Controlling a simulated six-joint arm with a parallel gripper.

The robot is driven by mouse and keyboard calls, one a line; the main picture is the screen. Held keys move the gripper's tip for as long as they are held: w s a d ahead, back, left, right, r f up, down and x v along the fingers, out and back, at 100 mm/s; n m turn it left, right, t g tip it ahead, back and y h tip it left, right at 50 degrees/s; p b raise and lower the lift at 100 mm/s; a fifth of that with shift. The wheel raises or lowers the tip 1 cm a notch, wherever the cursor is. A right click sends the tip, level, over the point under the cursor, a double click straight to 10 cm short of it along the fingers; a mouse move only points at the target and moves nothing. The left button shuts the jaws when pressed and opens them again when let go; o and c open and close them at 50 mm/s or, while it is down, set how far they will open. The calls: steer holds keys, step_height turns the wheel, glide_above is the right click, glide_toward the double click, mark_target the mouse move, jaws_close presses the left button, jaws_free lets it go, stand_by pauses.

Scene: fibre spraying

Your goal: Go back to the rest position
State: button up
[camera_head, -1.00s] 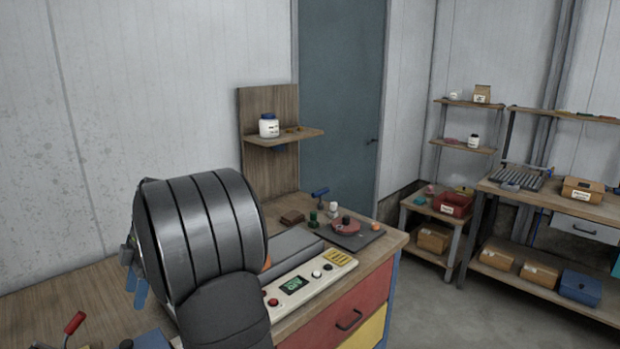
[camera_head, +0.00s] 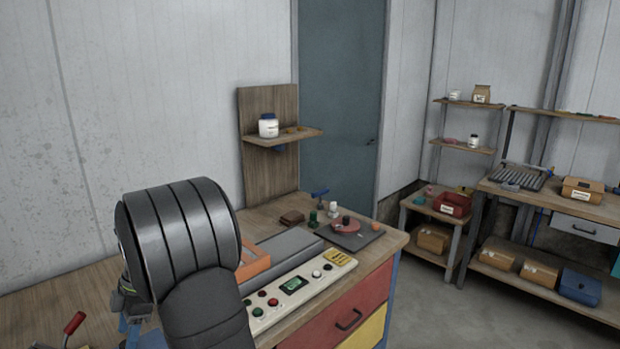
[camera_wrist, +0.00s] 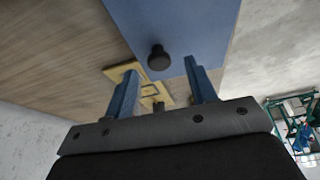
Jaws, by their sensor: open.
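My gripper (camera_wrist: 163,76) shows in the wrist view with its two blue fingers spread apart and nothing between them. A black round knob (camera_wrist: 159,58) on a blue surface (camera_wrist: 190,22) and yellow pieces (camera_wrist: 124,73) appear beyond the fingers. In the head view my arm's dark banded link stands at the left over the wooden workbench (camera_head: 50,290). There the gripper is mostly hidden behind my arm, with only blue and grey parts showing low at the left.
A control panel (camera_head: 299,285) with buttons and an orange frame (camera_head: 252,260) lie close right of my arm. A red-handled tool (camera_head: 75,323) is at lower left. A dark board (camera_head: 350,236) with a pink disc sits at the bench's right end. A wall shelf (camera_head: 284,137) holds a white jar (camera_head: 268,125).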

steer(key=shift+x, duration=1.1)
step_height(320, 180, up, 7)
steer(key=shift+f, duration=0.2)
steer(key=m+t, duration=0.1)
steer(key=m, duration=0.2)
steer(key=w+d+m+t, duration=0.1)
steer(key=m, duration=0.1)
steer(key=d+m+t+y, duration=0.1)
steer(key=m, duration=0.2)
steer(key=shift+w+d+f+m, duration=0.2)
steer(key=shift+w+f+m, duration=0.05)
steer(key=shift+f+m, duration=0.1)
steer(key=shift+w+d+r+m+t+h, duration=0.1)
steer(key=shift+w+d+m+t+h, duration=0.25)
steer(key=shift+m, duration=0.8)
steer(key=shift+d+r+m+t+y, duration=0.1)
steer(key=shift+d+m+t, duration=0.3)
steer(key=shift+m, duration=0.75)
steer(key=shift+w+d+m+t+h, duration=0.2)
steer(key=shift+m+t, duration=0.35)
steer(key=shift+m, duration=0.6)
